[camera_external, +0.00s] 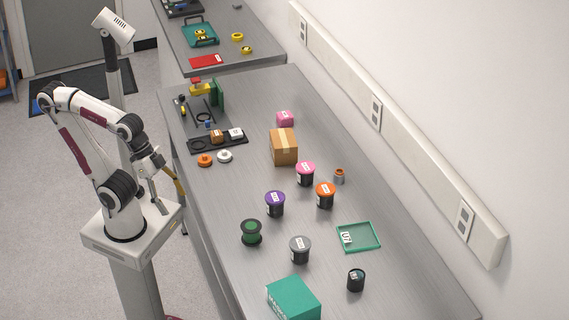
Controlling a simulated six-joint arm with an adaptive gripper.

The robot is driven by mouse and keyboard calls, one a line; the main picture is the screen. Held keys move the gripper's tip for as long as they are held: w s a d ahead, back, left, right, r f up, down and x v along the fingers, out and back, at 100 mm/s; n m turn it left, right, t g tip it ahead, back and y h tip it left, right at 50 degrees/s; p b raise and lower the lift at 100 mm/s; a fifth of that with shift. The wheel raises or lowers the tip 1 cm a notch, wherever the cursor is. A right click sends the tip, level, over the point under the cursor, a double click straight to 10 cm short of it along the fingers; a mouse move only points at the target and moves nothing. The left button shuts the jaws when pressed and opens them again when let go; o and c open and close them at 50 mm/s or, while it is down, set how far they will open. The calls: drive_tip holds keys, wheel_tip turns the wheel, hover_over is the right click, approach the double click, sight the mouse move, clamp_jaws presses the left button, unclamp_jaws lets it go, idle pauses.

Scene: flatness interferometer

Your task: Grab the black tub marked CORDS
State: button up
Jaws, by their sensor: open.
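Several black tubs with labelled lids stand upright on the grey bench: a pink-lidded tub (305,178), an orange-lidded tub (325,199), a purple-lidded tub (275,208) and a grey-lidded tub (300,254). The labels are too small to read, so I cannot tell which is marked CORDS. My gripper (170,196) is open and empty. It hangs beside the bench's left edge, over my pedestal, well to the left of the tubs.
A cardboard box (284,148) stands behind the tubs. A green spool (251,232), teal box (294,300), small dark canister (356,281) and green tray (358,250) are nearby. A black organiser (232,140) lies further back. A wall with a raceway (400,140) borders the right.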

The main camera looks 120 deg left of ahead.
drive_tip(key=w+a+r+n+t, duration=0.1)
drive_tip(key=w+r+n+t, duration=0.15)
drive_tip(key=w, duration=0.95)
drive_tip(key=w+a+r+n+t, duration=0.1)
drive_tip(key=w+a+r+t, duration=0.15)
drive_tip(key=w, duration=0.95)
drive_tip(key=w+a+n+y, duration=0.2)
drive_tip(key=w+a, duration=0.3)
drive_tip(key=w, duration=0.2)
drive_tip(key=n+g+y, duration=0.6)
drive_tip(key=n+y, duration=0.2)
drive_tip(key=y, duration=0.2)
approach(321, 190)
drive_tip(key=x, duration=0.4)
drive_tip(key=shift+w+a+f, duration=0.1)
drive_tip(key=shift+x, duration=1.3)
